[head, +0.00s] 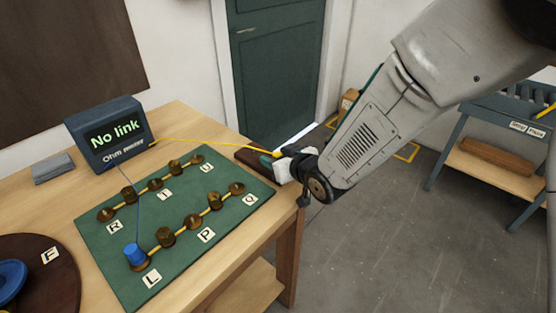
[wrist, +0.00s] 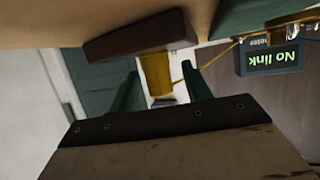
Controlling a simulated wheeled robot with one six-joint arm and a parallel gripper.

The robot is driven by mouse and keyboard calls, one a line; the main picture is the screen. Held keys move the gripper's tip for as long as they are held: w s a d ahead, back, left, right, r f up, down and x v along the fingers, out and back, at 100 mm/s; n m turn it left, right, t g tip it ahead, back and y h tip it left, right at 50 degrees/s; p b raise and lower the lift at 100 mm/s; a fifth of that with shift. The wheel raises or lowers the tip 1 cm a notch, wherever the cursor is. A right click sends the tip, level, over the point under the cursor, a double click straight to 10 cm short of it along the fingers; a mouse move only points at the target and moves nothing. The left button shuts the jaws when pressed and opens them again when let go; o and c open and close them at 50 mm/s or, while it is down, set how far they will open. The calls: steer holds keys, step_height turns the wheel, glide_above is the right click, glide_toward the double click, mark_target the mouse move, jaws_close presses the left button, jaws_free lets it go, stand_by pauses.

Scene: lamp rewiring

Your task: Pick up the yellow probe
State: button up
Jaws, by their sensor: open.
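The yellow probe (wrist: 156,76) shows in the wrist view as a yellow cylinder beside a dark red-brown block (wrist: 140,40). My gripper (wrist: 162,84) is open, with its two green fingers on either side of the probe. A gap shows between the probe and the right finger; contact on the left is unclear. In the head view my gripper (head: 282,157) is at the table's right edge by the brown block (head: 252,159). The yellow wire (head: 205,142) runs there from the ohm meter (head: 106,133). The probe itself is hidden in that view.
The meter reads "No link". A green board (head: 190,229) with several lettered brass posts lies on the table (head: 180,117). The blue probe (head: 134,256) stands on post L. A dark round tray (head: 55,285) is at front left. A bench (head: 490,157) stands at right.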

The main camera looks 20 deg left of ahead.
jaws_close()
steer(key=shift+r, duration=0.1)
